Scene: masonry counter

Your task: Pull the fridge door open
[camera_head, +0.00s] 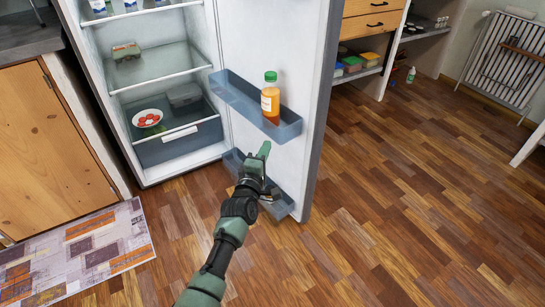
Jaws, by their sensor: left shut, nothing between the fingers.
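The fridge (150,172) stands at the upper left, and its interior with glass shelves is exposed. The fridge door (245,40) is swung wide open to the right, its inner side facing me. My left gripper (265,150) is shut and empty, in front of the door's inner side between the upper door shelf (229,92) and the lower door shelf (277,207). I cannot tell whether it touches the door. The door's outer face and handle are hidden. My right gripper is not in view.
An orange bottle (270,100) stands in the upper door shelf. A bowl (147,118) with red items sits inside the fridge. A wooden cabinet (50,150) and patterned rug (75,255) are at the left. The wooden floor (400,210) at the right is clear.

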